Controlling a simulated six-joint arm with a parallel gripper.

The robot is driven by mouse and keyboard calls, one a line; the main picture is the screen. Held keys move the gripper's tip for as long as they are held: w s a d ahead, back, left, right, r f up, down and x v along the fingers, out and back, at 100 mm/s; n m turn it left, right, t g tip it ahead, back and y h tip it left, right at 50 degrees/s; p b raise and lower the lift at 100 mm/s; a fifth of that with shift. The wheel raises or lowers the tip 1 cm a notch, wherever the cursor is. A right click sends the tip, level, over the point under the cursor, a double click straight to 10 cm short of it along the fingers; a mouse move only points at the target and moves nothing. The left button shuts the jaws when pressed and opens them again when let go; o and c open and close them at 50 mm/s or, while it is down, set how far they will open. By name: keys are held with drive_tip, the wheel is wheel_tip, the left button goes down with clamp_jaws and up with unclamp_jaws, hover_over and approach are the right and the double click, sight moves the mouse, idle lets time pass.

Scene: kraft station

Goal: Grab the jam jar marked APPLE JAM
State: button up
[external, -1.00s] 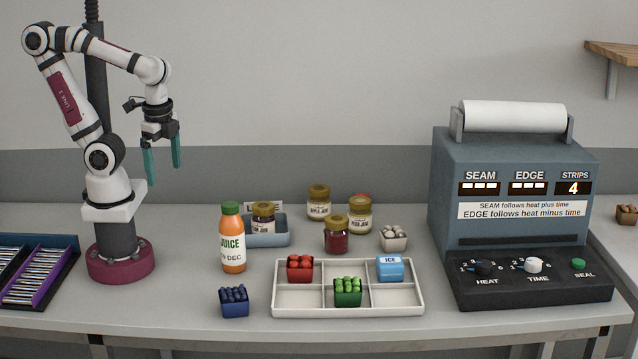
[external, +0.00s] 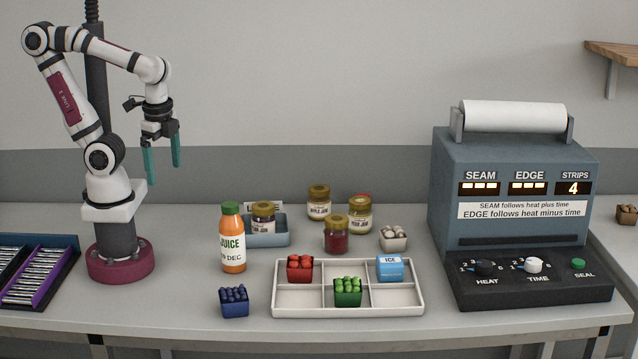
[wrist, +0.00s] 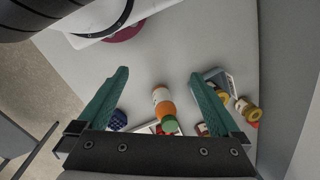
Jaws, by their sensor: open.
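The jar whose label seems to read APPLE JAM (external: 319,203) stands at the back of the table, with a gold lid and a pale label. A second gold-lidded jar (external: 360,215) with a similar pale label stands to its right, and a dark red jar (external: 337,236) stands in front of both. Another jar (external: 264,217) sits in a blue-grey tray (external: 268,238). My gripper (external: 162,164) is open and empty, high up at the left and well away from the jars. In the wrist view my gripper (wrist: 158,80) shows its two green fingers spread apart.
An orange juice bottle (external: 232,240) stands before the blue-grey tray. A white divided tray (external: 300,301) holds red, green and ICE boxes. A blue berry box (external: 234,302) and a pale box (external: 394,238) stand nearby. The sealing machine (external: 515,200) fills the right.

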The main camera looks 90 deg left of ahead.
wheel_tip(320, 180, up, 5)
drive_tip(key=w+d+n+t+h, duration=0.1)
drive_tip(key=w+d+n+h, duration=0.2)
drive_tip(key=w+n+h, duration=0.65)
drive_tip(key=w+a+n+t, duration=0.5)
drive_tip(key=w+a+n, duration=0.4)
drive_tip(key=n, duration=0.5)
drive_tip(key=w+a+n+t+y, duration=0.2)
drive_tip(key=w+a+n+t, duration=0.15)
drive_tip(key=a+n, duration=0.55)
drive_tip(key=w+a+n+t+y, duration=0.2)
drive_tip(key=a+n+t+y, duration=0.3)
drive_tip(key=a, duration=0.7)
drive_tip(key=n+g+h, duration=0.1)
drive_tip(key=n+h, duration=0.1)
approach(320, 189)
drive_tip(key=x, duration=1.3)
drive_tip(key=shift+a+f, duration=0.15)
drive_tip(key=shift+a, duration=0.2)
clamp_jaws()
